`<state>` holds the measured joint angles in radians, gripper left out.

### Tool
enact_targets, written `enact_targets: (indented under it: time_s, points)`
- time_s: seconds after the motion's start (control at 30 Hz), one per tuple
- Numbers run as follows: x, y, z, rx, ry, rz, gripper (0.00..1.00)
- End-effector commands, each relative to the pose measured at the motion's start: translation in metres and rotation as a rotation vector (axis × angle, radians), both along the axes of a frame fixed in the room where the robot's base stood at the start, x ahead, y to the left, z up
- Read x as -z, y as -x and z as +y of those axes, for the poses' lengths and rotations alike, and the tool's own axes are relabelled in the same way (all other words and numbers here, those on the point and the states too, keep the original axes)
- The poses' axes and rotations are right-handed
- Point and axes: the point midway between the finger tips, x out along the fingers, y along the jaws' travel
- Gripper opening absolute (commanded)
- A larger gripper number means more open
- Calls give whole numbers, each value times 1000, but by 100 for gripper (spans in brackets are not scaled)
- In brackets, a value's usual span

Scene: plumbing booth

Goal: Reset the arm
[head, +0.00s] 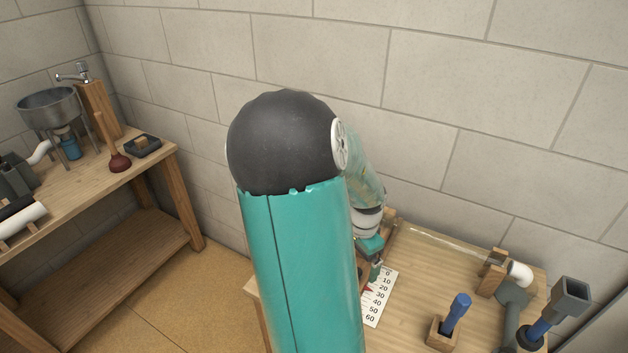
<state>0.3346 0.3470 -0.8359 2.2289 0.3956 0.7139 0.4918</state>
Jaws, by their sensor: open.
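My arm fills the middle of the head view and runs up, over and down toward the right workbench (440,262). My gripper (376,268) is partly hidden behind the upper arm link. It points down over the left part of that bench, close to a white scale card (379,302) marked 0 to 60. The gripper is open, and I see nothing held in it. Whether it touches anything below is hidden.
On the right bench stand a blue-handled tool in a wooden block (441,336), a white pipe elbow (519,273) and a grey fitting (569,298). A left bench (100,190) holds a metal basin (48,107) and a plunger (119,162). Floor shows between the benches.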

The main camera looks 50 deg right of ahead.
Motion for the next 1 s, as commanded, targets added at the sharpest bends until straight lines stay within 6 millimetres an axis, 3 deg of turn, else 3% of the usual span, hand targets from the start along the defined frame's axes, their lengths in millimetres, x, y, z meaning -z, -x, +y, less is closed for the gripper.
enact_targets:
  time_s: [0.23, 0.37, 0.47, 0.6, 0.7, 0.83, 1.0]
  points:
    - [-1, -2, 2, -8, -2, -4, 100]
    - [-10, -22, 18, -95, -12, -41, 100]
    - [-28, -52, 48, -243, -26, -98, 100]
    - [-62, -92, 102, -512, -24, -185, 100]
    - [-88, -112, 143, -708, -7, -236, 100]
    - [-123, -125, 196, -964, 38, -293, 100]
    - [-165, -125, 261, -1293, 137, -341, 100]
